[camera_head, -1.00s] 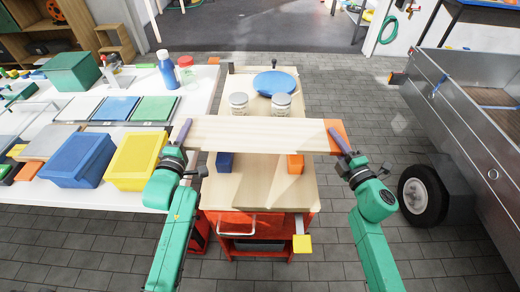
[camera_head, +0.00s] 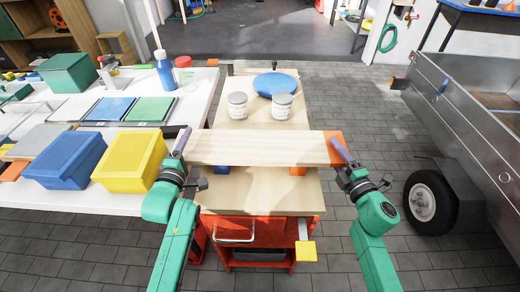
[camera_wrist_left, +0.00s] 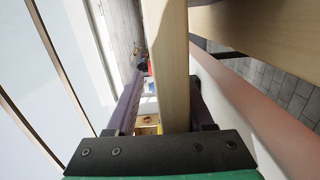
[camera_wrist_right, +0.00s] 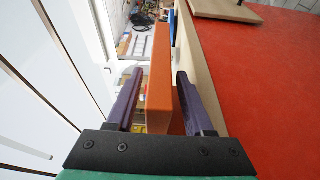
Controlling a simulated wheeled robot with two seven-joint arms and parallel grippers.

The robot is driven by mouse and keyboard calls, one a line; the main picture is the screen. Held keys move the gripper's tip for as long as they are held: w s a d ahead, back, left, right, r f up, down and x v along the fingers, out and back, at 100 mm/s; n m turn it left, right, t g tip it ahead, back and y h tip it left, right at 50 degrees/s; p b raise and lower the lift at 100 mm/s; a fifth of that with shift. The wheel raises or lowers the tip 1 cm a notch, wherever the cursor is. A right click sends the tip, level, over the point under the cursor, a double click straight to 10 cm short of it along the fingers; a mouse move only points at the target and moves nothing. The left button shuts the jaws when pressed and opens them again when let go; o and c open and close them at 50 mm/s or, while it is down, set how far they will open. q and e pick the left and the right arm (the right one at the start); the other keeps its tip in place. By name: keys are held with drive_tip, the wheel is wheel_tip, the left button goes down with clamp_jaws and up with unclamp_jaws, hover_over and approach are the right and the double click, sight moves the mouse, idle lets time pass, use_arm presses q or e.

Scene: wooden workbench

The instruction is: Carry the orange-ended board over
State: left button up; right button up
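The orange-ended board (camera_head: 262,148) is a long pale plank, held level across the near half of the workbench. Its orange end (camera_head: 335,149) is at the right. My left gripper (camera_head: 185,138) holds its plain left end; the left wrist view shows the board (camera_wrist_left: 168,70) between the two purple fingers. My right gripper (camera_head: 340,148) holds the orange end, which shows between the fingers in the right wrist view (camera_wrist_right: 159,90). A blue block (camera_head: 222,170) and an orange block (camera_head: 298,171) show just below the board's near edge, mostly hidden. I cannot tell whether the board touches them.
The wooden bench top (camera_head: 260,193) holds two lidded jars (camera_head: 237,105) and a blue disc (camera_head: 276,84) beyond the board. A white table with a yellow bin (camera_head: 130,160) and a blue bin (camera_head: 64,161) is close at left. A metal trailer (camera_head: 470,120) stands at right.

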use_arm(q)
drive_tip(key=shift+s+f, duration=0.1)
drive_tip(key=shift+s, duration=0.3)
use_arm(e)
drive_tip(key=shift+s, duration=0.15)
use_arm(q)
drive_tip(key=s, duration=1.1)
drive_tip(key=shift+a, duration=0.2)
use_arm(e)
drive_tip(key=v, duration=1.2)
use_arm(q)
drive_tip(key=shift+s, duration=0.1)
